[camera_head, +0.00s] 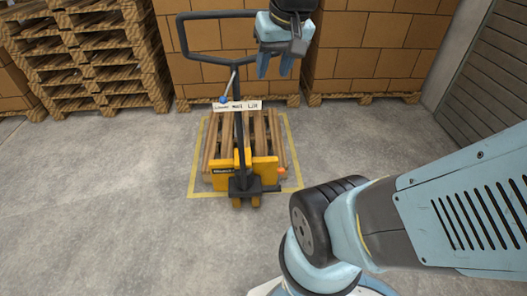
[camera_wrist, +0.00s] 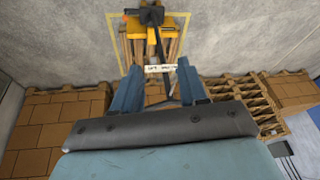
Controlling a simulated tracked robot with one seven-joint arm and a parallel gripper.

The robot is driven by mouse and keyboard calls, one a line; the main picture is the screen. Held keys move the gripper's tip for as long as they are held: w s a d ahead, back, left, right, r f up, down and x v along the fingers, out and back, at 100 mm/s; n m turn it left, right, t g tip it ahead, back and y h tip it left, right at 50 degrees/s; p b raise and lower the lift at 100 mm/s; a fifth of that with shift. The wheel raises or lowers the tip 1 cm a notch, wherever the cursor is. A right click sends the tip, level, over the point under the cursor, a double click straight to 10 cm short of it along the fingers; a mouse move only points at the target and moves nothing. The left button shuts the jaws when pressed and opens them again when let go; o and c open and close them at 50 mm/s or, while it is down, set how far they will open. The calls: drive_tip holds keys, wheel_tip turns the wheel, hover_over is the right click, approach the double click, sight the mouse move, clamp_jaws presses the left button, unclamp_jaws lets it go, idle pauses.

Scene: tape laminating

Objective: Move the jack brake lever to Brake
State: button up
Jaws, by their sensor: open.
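A yellow pallet jack (camera_head: 262,166) stands upright with its black loop handle (camera_head: 183,38) at the top of its mast; its yellow body (camera_wrist: 152,32) also shows in the wrist view. A small blue-tipped lever (camera_head: 223,99) sits by a white plate (camera_head: 250,105) reading Lower, Halt, Lift. A small orange piece (camera_head: 281,172) is at the right of the jack's body; I cannot tell whether it is the brake lever, and no Brake marking is readable. My gripper (camera_head: 275,68) is open and empty, pointing down, right of the mast and above the plate in the picture.
The jack's forks are at a wooden pallet (camera_head: 212,137) inside a yellow floor outline (camera_head: 194,178). Stacked empty pallets (camera_head: 110,55) and brown boxes (camera_head: 360,48) line the back. A slatted shutter (camera_head: 495,60) is at the right. The floor at the front left is clear.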

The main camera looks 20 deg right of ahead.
drive_tip(key=o, duration=0.4)
drive_tip(key=w+d+f+m+g+y, duration=0.1)
drive_tip(key=w+d+f+m+g, duration=0.1)
drive_tip(key=w+f, duration=0.2)
drive_tip(key=w, duration=0.3)
drive_tip(key=shift+w+f+y, duration=0.15)
drive_tip(key=shift+w+y, duration=0.15)
drive_tip(key=shift+w, duration=0.1)
drive_tip(key=w+d+f+m+y, duration=0.3)
drive_tip(key=w+d+f, duration=0.25)
drive_tip(key=f, duration=0.45)
drive_tip(key=w+d+f+m+y, duration=0.35)
drive_tip(key=w+d+f, duration=0.2)
drive_tip(key=f, duration=0.55)
drive_tip(key=w+d+f+m+y, duration=0.35)
drive_tip(key=w+d+f, duration=0.2)
drive_tip(key=f, duration=0.45)
drive_tip(key=s+d+f+m+t, duration=0.2)
drive_tip(key=f+m+t, duration=0.25)
drive_tip(key=f, duration=0.65)
drive_tip(key=s+d+f+m+t+h, duration=0.1)
drive_tip(key=s+d+f+m+t, duration=0.25)
drive_tip(key=f, duration=0.85)
drive_tip(key=s+d+f+m+t, duration=0.15)
drive_tip(key=f+m+t, duration=0.35)
drive_tip(key=f, duration=0.6)
drive_tip(key=w+a+m, duration=0.1)
drive_tip(key=w+a, duration=0.7)
drive_tip(key=w, duration=0.3)
drive_tip(key=shift+g, duration=0.3)
